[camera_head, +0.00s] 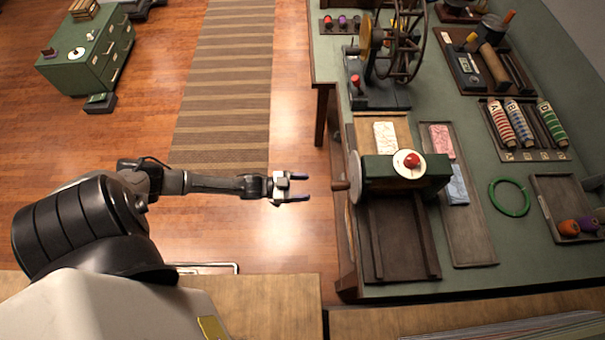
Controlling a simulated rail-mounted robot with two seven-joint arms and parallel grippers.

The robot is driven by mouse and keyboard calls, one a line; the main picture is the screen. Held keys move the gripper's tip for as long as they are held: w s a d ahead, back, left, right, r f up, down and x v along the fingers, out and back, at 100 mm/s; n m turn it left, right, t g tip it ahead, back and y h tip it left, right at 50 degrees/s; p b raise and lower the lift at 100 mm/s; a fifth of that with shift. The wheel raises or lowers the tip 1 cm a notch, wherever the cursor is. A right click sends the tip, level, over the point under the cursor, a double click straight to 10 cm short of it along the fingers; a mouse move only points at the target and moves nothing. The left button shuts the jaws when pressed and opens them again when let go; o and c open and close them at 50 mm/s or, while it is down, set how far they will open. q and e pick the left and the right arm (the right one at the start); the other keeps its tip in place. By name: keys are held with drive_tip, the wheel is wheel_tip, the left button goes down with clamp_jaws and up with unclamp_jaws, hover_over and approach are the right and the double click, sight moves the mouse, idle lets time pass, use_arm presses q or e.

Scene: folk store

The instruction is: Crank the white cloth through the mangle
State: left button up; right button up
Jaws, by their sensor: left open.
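The mangle (380,167) is a green-bodied machine near the front left edge of the green table, with a red knob (411,160) on a pale disc on top. A pale crank wheel (355,178) is on its left side, and its wooden handle (340,186) sticks out to the left past the table edge. The white cloth (385,136) lies flat on a wooden board behind the mangle. My left gripper (306,187) is open and empty over the floor, left of the handle and apart from it, fingers pointing right. My right gripper is out of view.
A dark feed board (400,235) lies in front of the mangle. A pink cloth (441,140) and a blue cloth (457,186) lie on a tray to its right. A spinning wheel (400,45) stands behind. A green ring (509,198) lies right. Floor around my left gripper is clear.

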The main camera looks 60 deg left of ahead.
sight(337, 186)
use_arm(q)
drive_tip(key=shift+h, duration=0.3)
drive_tip(key=b+x, duration=0.1)
drive_tip(key=x, duration=0.2)
drive_tip(key=r+b+x, duration=0.1)
drive_tip(key=x, duration=0.3)
drive_tip(key=b+x, duration=0.1)
drive_tip(key=x, duration=0.2)
drive_tip(key=shift+w+d+r, duration=0.2)
drive_tip(key=shift+d+r, duration=0.05)
drive_tip(key=shift+w+d, duration=0.1)
drive_tip(key=shift+w, duration=0.05)
drive_tip(key=c, duration=0.8)
